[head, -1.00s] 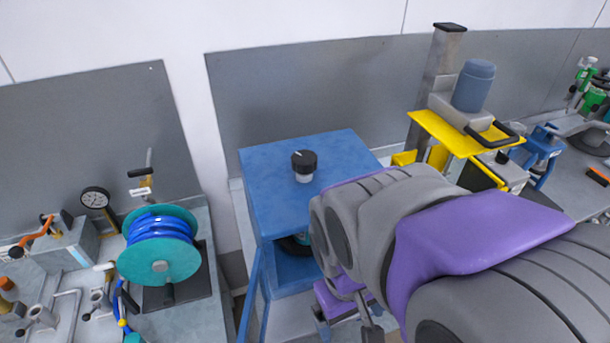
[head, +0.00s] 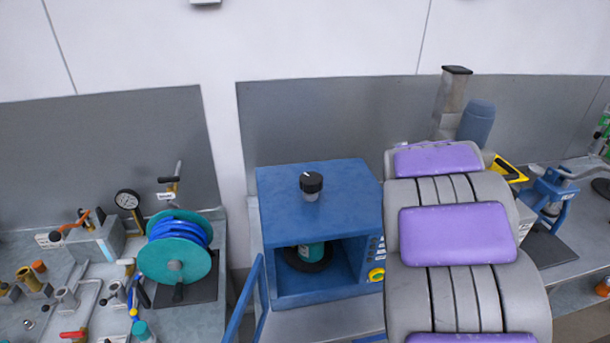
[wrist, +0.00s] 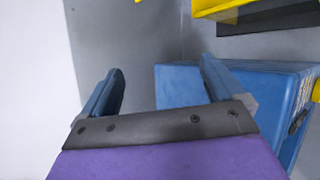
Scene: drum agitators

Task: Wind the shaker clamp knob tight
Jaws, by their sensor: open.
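The black clamp knob (head: 311,182) stands upright on a pale stem on top of the blue shaker box (head: 275,210). Inside the box's open front, a teal item (head: 312,251) sits in a dark round holder. My gripper (wrist: 161,68) shows in the wrist view with its two blue fingers wide apart and nothing between them. The shaker's blue casing also shows there, behind and right of the fingers (wrist: 180,88). The knob is not visible in the wrist view. In the head view my arm hides the gripper, right of the box.
A teal reel (head: 175,260) with blue hose and a pressure gauge (head: 128,200) stand on the left bench. The shaker's blue door (head: 245,300) hangs open at its left. A machine with a grey-blue motor (head: 477,122) and yellow parts stands behind my arm. Space above the knob is clear.

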